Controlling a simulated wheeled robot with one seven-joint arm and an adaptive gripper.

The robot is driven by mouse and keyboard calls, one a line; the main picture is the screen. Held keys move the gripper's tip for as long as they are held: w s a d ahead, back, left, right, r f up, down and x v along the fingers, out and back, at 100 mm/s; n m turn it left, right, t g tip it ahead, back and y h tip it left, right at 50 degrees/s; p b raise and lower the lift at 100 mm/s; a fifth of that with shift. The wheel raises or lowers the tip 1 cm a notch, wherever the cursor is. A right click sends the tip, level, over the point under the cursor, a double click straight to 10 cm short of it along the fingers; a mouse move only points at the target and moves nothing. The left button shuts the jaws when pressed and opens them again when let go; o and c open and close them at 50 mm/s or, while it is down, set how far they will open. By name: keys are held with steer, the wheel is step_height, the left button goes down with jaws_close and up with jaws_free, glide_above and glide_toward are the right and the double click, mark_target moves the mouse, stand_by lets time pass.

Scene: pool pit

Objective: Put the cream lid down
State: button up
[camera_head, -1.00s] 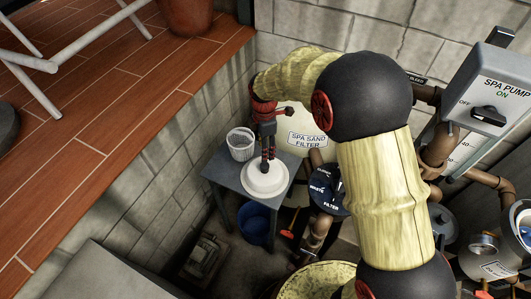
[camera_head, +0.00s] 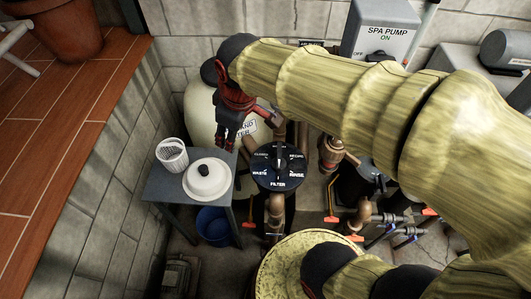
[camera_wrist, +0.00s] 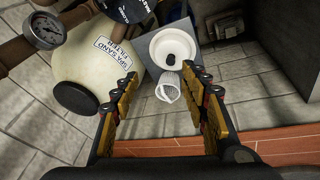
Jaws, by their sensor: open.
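The cream lid (camera_head: 205,182), round with a dark knob on top, lies flat on the small grey table (camera_head: 161,190). In the wrist view the lid (camera_wrist: 160,60) shows beyond the fingertips, apart from them. My gripper (camera_head: 226,137) is above and to the right of the lid in the head view, near the sand filter. In the wrist view my gripper (camera_wrist: 163,88) has its fingers wide apart with nothing between them touching.
A white basket (camera_head: 172,155) stands on the table beside the lid. A blue bucket (camera_head: 214,226) is under the table. The cream sand filter (camera_head: 200,110) and the black filter valve (camera_head: 278,167) with pipes crowd the right. A block wall is at left.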

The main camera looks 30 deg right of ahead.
steer(key=s+d+r+m+t, duration=0.2)
steer(key=s+m, duration=0.5)
steer(key=s, duration=0.4)
steer(key=shift+s+d, duration=0.15)
steer(key=shift+d, duration=0.25)
step_height(320, 180, down, 3)
steer(key=b, duration=0.3)
steer(key=shift+f, duration=0.1)
steer(key=shift+c, duration=0.6)
